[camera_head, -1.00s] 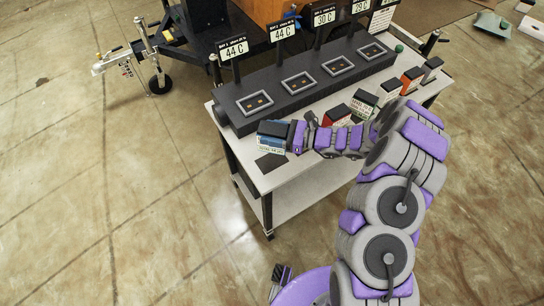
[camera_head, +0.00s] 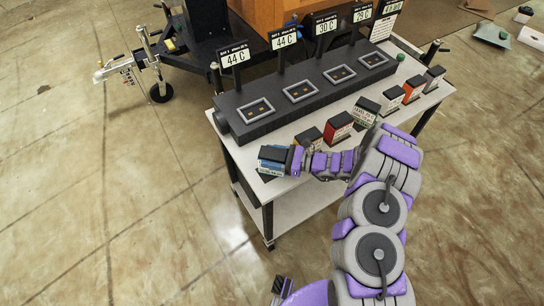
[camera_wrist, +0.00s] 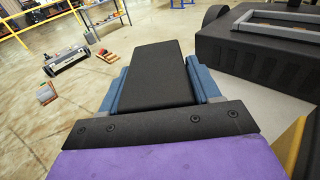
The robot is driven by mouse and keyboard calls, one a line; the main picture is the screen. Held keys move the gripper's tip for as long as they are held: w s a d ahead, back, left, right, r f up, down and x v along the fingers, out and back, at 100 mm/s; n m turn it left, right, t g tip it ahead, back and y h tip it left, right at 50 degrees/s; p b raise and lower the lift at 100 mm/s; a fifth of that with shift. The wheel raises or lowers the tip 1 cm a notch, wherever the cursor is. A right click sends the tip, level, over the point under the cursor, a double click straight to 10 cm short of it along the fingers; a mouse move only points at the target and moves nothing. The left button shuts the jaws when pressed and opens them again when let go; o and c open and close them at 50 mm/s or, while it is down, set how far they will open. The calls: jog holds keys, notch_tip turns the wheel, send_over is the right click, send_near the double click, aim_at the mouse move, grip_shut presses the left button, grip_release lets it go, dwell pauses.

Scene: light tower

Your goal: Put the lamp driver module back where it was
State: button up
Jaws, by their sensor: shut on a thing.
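The lamp driver module (camera_head: 271,160), a blue box with a black top and a pale label, is at the front left corner of the white table. My gripper (camera_head: 291,158) is shut on it from the right. In the wrist view the module's black top (camera_wrist: 155,75) and blue sides fill the middle, in front of my gripper (camera_wrist: 155,120). The dark flat pad on the table is mostly hidden by the module and gripper. I cannot tell whether the module touches it.
A black rack (camera_head: 300,92) with several square bays and temperature signs runs along the table's back. Floor at left is open.

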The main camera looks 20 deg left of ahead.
jog(key=shift+f, duration=0.1)
jog(key=o, duration=1.2)
jog(key=shift+o, duration=0.2)
jog(key=d, duration=0.4)
jog(key=d+p, duration=0.1)
jog(key=d, duration=0.3)
jog(key=w+d+r+p, duration=0.1)
jog(key=d, duration=0.3)
